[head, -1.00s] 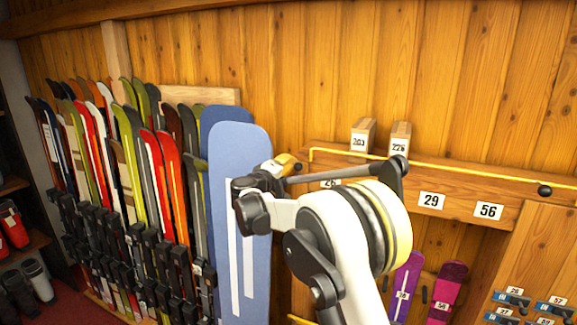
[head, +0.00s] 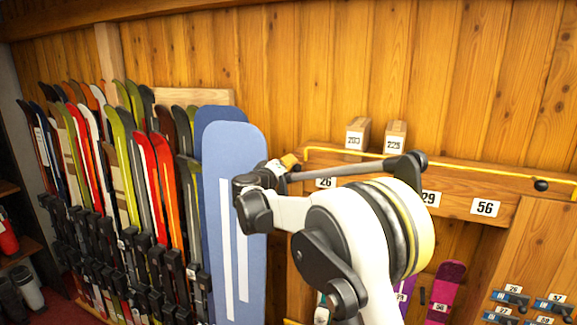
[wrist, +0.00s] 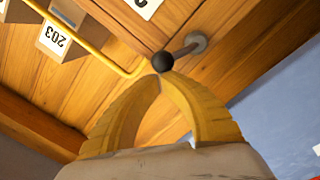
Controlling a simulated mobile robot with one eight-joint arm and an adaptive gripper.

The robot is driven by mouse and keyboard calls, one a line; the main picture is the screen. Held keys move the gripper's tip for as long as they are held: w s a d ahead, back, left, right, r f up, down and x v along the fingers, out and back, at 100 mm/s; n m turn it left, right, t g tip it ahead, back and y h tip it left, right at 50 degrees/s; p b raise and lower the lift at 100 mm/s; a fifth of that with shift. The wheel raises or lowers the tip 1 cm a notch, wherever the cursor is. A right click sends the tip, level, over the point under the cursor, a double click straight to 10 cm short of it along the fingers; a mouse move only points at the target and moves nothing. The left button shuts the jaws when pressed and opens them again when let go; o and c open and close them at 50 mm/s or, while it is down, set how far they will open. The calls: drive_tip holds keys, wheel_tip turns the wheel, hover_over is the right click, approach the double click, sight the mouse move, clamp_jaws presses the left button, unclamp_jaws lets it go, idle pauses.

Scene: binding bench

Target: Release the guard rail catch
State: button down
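The guard rail is a thin yellow bar (head: 455,165) along the wooden shelf front; its bent end (wrist: 130,72) shows in the wrist view. A black ball knob on a short metal rod (wrist: 163,61), probably the catch, sticks out of the wood near that bend. My gripper (wrist: 158,76) has yellow fingers that arch together, their tips meeting right at the ball. The ball shows beyond the tips, not between them; whether they touch it I cannot tell. In the head view my gripper (head: 290,161) is at the rail's left end, mostly behind my arm.
Blue boards (head: 236,200) stand close to the left of my gripper, with a rack of skis (head: 130,190) further left. Numbered blocks (head: 357,135) stand on the shelf behind the rail. Another black knob (head: 541,185) is at the shelf's right.

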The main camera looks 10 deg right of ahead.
sight(300, 167)
drive_tip(key=shift+s+d+f+m+b, duration=0.15)
drive_tip(key=shift+s+d+m+b, duration=0.2)
drive_tip(key=shift+m+b, duration=0.3)
drive_tip(key=shift+s+d+f+m+b, duration=0.1)
drive_tip(key=shift+s+d+m+b, duration=0.1)
drive_tip(key=shift+d+m+b, duration=0.45)
drive_tip(key=shift+s+d+f+m+b, duration=0.2)
drive_tip(key=shift+m+b, duration=0.15)
drive_tip(key=shift+m, duration=0.2)
drive_tip(key=shift+s+d+f+m+b, duration=0.1)
drive_tip(key=shift+s+f+m+b, duration=0.15)
drive_tip(key=shift+m, duration=0.3)
drive_tip(key=shift+s+d+f+m+y+b, duration=0.15)
drive_tip(key=shift+s+d+f+m+b, duration=0.15)
drive_tip(key=shift+m+b, duration=0.45)
drive_tip(key=shift+s+d+f+m+y+b, duration=0.15)
drive_tip(key=shift+d+f+m+b, duration=0.25)
drive_tip(key=shift+m, duration=0.55)
drive_tip(key=shift+s+d+f+b, duration=0.15)
drive_tip(key=shift+d+f+b, duration=0.1)
drive_tip(key=shift+b, duration=0.35)
idle(1.0)
